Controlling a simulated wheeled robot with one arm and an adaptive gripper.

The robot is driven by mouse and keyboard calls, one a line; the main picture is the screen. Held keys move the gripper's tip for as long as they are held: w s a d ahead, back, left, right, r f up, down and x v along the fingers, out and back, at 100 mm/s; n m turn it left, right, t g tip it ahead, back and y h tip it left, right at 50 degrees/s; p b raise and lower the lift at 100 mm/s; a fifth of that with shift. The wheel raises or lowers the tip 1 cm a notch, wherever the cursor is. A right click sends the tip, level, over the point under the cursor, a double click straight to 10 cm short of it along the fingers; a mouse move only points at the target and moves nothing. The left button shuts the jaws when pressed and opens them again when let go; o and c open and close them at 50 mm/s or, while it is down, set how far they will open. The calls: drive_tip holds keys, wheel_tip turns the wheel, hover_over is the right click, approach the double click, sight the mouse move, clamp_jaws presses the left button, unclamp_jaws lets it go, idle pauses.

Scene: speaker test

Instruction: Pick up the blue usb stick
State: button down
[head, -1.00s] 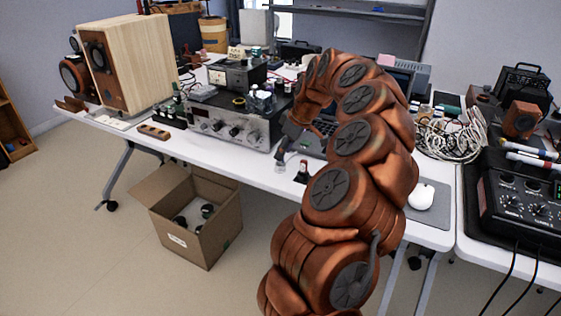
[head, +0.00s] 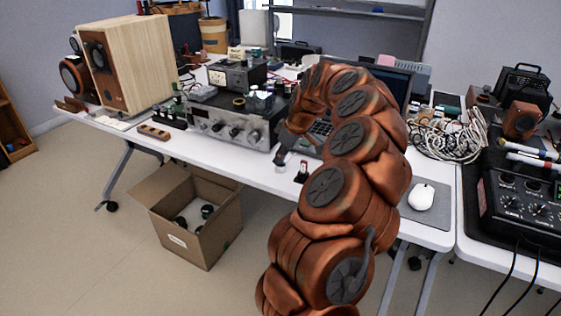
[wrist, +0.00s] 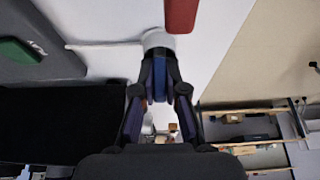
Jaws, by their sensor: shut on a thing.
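My gripper (wrist: 160,82) is shut on the blue usb stick (wrist: 161,68), which shows as a narrow blue strip between the fingertips in the wrist view. A rounded white piece (wrist: 158,40) is just beyond the fingertips; I cannot tell whether it touches the stick. In the head view my gripper (head: 280,158) is low over the front edge of the white table (head: 240,172), with a small pale piece (head: 280,168) right below it. The stick itself cannot be made out there.
A small red item with a dark base (head: 302,171) stands close to the right of my gripper; red also shows in the wrist view (wrist: 181,14). An open carton (head: 205,240) is on the floor.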

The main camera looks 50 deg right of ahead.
drive_tip(key=shift+r, duration=0.15)
drive_tip(key=shift+r, duration=1.6)
drive_tip(key=shift+s, duration=0.15)
drive_tip(key=s+a, duration=0.3)
drive_tip(key=s, duration=0.4)
drive_tip(key=s+a+r, duration=0.1)
drive_tip(key=s+a, duration=0.3)
drive_tip(key=s, duration=0.2)
drive_tip(key=shift+s+a+r+b, duration=0.3)
drive_tip(key=shift+s+b, duration=0.1)
drive_tip(key=shift+b, duration=0.05)
